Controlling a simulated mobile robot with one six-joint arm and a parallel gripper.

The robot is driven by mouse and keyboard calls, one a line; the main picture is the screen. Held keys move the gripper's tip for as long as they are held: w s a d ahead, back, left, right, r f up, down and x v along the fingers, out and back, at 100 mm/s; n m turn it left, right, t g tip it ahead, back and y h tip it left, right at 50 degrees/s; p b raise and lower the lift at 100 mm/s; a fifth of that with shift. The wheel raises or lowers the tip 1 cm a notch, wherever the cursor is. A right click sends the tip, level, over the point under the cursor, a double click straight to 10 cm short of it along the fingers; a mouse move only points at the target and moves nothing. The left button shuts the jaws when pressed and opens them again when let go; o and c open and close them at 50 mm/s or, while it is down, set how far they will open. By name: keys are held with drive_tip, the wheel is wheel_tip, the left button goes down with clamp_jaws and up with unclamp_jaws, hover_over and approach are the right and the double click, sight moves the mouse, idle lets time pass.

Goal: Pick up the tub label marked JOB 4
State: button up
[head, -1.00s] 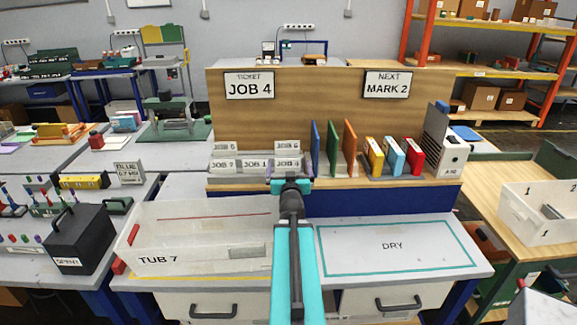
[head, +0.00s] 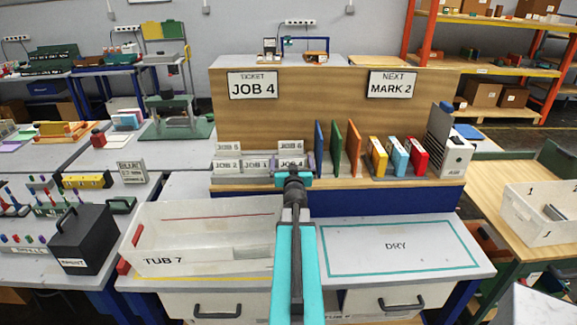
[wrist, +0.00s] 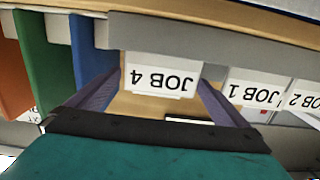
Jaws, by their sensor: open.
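The JOB 4 tub label (wrist: 160,75) is a white card with black text, upside down in the wrist view, standing in a grey rack. In the head view the JOB 4 label (head: 291,162) is at the right end of the front row, partly covered by my gripper. My gripper (wrist: 155,90) is open, with one purple finger on each side of the JOB 4 label. I cannot tell whether the fingers touch it. The ticket (head: 252,85) on the wooden board reads JOB 4.
Labels JOB 1 (head: 256,165) and JOB 2 (head: 228,165) stand to the left, with JOB 5 (head: 228,147) and JOB 6 (head: 290,146) behind. A blue panel (head: 319,148) stands close on the right. TUB 7 (head: 165,260) and the DRY area (head: 395,246) lie in front.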

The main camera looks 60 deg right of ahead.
drive_tip(key=shift+s, duration=0.15)
idle(0.3)
drive_tip(key=shift+w+a, duration=0.1)
drive_tip(key=shift+w, duration=0.1)
drive_tip(key=shift+c, duration=0.6)
drive_tip(key=c, duration=1)
drive_tip(key=shift+r, duration=0.15)
